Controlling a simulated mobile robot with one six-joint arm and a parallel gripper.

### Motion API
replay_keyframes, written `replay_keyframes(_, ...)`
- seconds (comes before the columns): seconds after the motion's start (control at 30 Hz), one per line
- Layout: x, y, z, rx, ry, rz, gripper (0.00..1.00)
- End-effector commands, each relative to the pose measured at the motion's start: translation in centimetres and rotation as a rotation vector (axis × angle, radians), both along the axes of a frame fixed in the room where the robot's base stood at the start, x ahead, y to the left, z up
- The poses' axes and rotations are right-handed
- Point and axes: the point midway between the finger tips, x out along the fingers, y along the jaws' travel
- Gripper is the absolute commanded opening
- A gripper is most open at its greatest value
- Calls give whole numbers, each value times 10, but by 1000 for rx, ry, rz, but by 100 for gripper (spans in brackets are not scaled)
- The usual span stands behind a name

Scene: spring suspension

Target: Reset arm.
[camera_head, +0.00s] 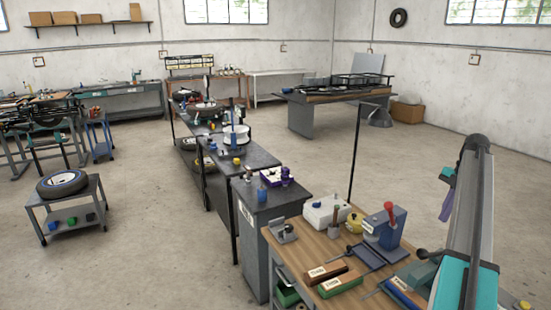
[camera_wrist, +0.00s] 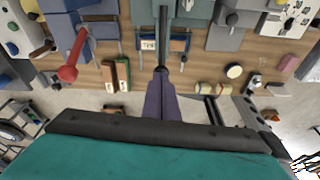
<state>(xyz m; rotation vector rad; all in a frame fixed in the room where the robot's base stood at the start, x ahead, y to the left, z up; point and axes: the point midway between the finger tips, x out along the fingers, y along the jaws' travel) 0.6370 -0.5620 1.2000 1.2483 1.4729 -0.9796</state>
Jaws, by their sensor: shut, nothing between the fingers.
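My gripper (camera_head: 442,201) hangs at the end of my raised arm at the right of the head view, above the wooden workbench (camera_head: 335,248). In the wrist view, its purple fingers (camera_wrist: 160,82) are together, with nothing visible between them. They point toward the bench, which lies below and apart from them. Some of the bench is hidden by my arm in the head view and by my teal and black wrist parts in the wrist view.
The bench holds a blue-grey press with a red knob (camera_head: 389,207), a white box (camera_head: 327,211) and several wooden-handled tools. A dark metal table (camera_head: 262,205) adjoins it. A small tire cart (camera_head: 70,205) stands left. Open floor lies right of the tables.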

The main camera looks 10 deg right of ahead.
Motion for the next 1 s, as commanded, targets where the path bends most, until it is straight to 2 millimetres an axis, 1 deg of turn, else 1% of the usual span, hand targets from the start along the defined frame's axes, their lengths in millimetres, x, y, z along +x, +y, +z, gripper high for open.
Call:
replay_keyframes(0.17,14,36,-31,-15,28,-83,0)
replay_keyframes(0.27,24,64,-56,-31,50,-160,0)
replay_keyframes(0.4,37,108,-92,-56,81,-282,0)
replay_keyframes(0.47,41,127,-107,-67,93,-334,0)
replay_keyframes(0.6,49,171,-141,-92,117,-456,0)
replay_keyframes(0.83,52,243,-192,-134,149,-656,0)
replay_keyframes(1.0,48,296,-227,-159,165,-803,0)
